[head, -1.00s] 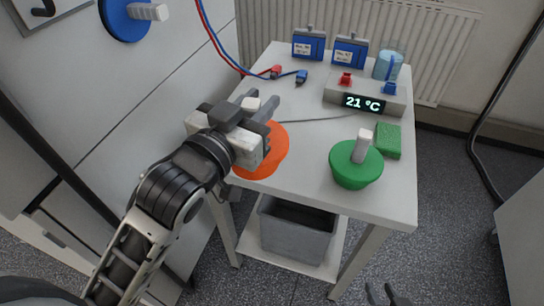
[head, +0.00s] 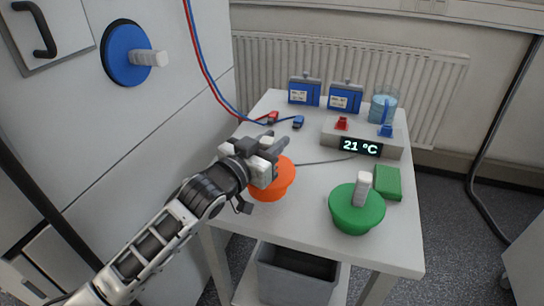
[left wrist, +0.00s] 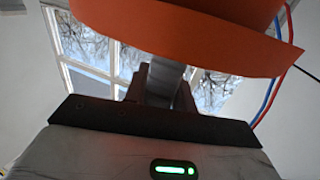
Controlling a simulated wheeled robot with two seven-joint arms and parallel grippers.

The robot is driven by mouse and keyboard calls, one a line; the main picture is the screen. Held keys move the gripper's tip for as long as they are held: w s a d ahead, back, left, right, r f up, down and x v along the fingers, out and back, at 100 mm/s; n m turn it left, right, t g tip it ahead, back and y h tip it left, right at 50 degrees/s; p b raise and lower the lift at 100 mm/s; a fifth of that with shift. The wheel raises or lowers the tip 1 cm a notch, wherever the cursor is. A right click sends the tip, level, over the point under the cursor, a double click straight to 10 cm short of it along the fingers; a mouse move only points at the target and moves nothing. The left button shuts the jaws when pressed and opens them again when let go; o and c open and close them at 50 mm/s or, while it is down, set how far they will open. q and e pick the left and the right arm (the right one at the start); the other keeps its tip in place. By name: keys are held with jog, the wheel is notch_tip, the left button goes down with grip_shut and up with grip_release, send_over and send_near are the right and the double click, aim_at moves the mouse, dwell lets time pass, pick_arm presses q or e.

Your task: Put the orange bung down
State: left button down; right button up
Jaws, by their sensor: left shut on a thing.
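The orange bung (head: 272,184) is a wide round plug at the front left of the white table. My left gripper (head: 267,150) is over it and shut on its pale handle, which the jaws largely hide. In the left wrist view the bung's orange rim (left wrist: 190,45) fills the top, and its grey handle (left wrist: 165,80) sits between the fingers. I cannot tell whether the bung's underside touches the table. My right gripper is not in view.
A green bung (head: 355,212) with a pale handle stands at the table's front right, beside a green block (head: 388,182). A grey unit reading 21 °C (head: 362,138), blue boxes (head: 345,97) and a beaker (head: 384,104) stand behind. A thin grey cable crosses the middle.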

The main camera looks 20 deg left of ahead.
pick_arm(q)
jog(key=shift+w+f, duration=0.15)
jog(key=shift+w, duration=0.05)
jog(key=shift+w+a+f, duration=0.1)
jog(key=shift+w+f, duration=0.05)
jog(key=shift+f, duration=1.6)
jog(key=shift+f, duration=0.15)
jog(key=c, duration=1.1)
grip_release()
jog(key=shift+f, duration=0.1)
jog(key=shift+c, duration=0.2)
